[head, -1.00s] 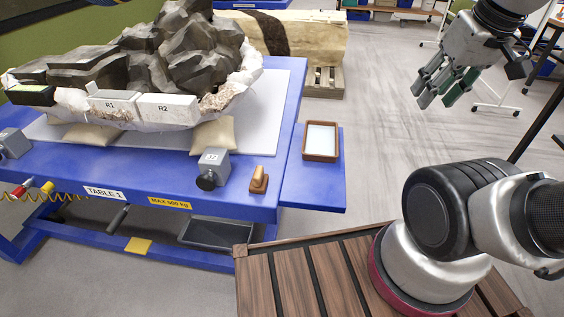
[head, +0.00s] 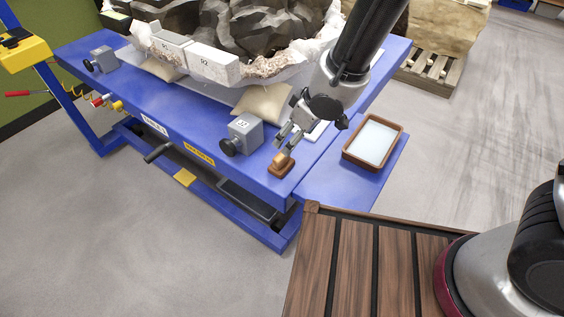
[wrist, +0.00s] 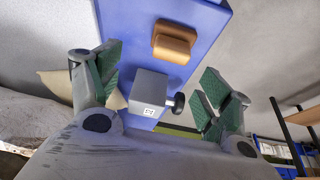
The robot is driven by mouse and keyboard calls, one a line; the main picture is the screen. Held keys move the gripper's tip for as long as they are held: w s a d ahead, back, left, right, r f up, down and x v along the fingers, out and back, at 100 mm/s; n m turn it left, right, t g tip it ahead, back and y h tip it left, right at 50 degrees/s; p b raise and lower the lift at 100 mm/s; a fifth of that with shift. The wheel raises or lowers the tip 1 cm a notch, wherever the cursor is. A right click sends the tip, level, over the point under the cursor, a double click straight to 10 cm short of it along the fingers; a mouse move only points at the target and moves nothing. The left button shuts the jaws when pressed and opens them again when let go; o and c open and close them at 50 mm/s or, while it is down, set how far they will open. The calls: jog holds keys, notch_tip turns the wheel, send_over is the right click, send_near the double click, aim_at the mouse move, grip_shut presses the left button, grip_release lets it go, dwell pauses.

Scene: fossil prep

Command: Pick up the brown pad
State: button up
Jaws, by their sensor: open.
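The brown pad (head: 280,166) is a small block with a lighter raised top. It sits on the blue table (head: 203,130) near its front right corner. In the wrist view the brown pad (wrist: 174,42) lies beyond the fingertips, near the top of the picture, fully visible. My gripper (head: 288,143) is just above the pad in the head view, apart or nearly so; the exact gap is hard to tell. In the wrist view my gripper (wrist: 163,68) has its green-lined fingers spread wide with nothing between them held.
A grey block with a black knob (head: 243,133) stands left of the pad. A wood-framed tray (head: 351,155) lies on the side shelf to the right. A sandbag (head: 262,102) and a large jacketed rock (head: 265,28) are behind. The floor in front is clear.

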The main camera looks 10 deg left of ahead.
aim_at(281, 154)
jog(key=a+f, duration=0.1)
jog(key=s+f, duration=0.1)
jog(key=shift+a+f, duration=0.35)
jog(key=shift+f, duration=0.05)
jog(key=x, duration=0.5)
jog(key=shift+s+f, duration=0.1)
jog(key=shift+f, duration=0.35)
jog(key=c, duration=1.4)
jog(key=shift+r, duration=0.15)
notch_tip(281, 154, up, 10)
jog(key=shift+f, duration=0.1)
